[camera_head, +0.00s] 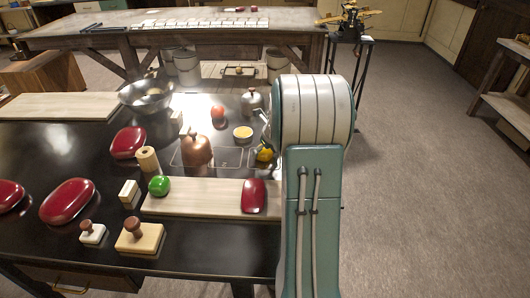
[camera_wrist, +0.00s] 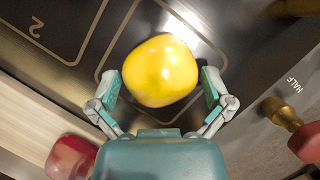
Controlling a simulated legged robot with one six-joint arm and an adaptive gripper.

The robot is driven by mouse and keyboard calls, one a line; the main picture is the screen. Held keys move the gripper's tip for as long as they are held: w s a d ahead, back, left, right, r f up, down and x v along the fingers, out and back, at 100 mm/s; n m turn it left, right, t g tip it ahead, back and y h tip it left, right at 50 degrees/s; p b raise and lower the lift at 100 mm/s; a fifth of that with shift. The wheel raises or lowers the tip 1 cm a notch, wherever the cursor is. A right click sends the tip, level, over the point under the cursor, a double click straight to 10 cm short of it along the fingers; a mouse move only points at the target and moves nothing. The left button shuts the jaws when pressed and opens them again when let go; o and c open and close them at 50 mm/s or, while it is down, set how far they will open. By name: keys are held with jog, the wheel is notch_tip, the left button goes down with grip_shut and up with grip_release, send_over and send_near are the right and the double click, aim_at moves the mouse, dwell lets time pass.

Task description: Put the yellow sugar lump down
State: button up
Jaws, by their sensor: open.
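The yellow sugar lump (camera_wrist: 160,70) is a rounded, glossy lump between the spread fingers of my gripper (camera_wrist: 162,92) in the wrist view. Dark tabletop with thin outlined boxes shows behind it. The fingers stand open on either side of it; I cannot tell whether either one touches it. In the head view the yellow lump (camera_head: 264,153) is partly hidden by my arm, at the right end of the outlined boxes. My gripper is hidden behind my arm there.
A copper dome (camera_head: 197,150), a small yellow-topped tin (camera_head: 243,133), a red ball (camera_head: 218,112) and a grey canister (camera_head: 251,101) stand nearby. A pale board (camera_head: 215,197) in front holds a green lump (camera_head: 159,186) and a red block (camera_head: 254,196). Bare floor lies to the right.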

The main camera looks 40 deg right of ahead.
jog(key=v, duration=1.2)
jog(key=s+a+r+n, duration=0.2)
jog(key=a+r+n, duration=0.1)
jog(key=a+n, duration=0.65)
jog(key=s+a+r+n, duration=0.2)
jog(key=a+r+n, duration=0.1)
jog(key=a+n, duration=0.65)
jog(key=s+a+f+n+t, duration=0.1)
jog(key=s+a+n, duration=1.2)
jog(key=n, duration=0.5)
jog(key=shift+s+a+f, duration=0.2)
jog(key=shift+a, duration=0.5)
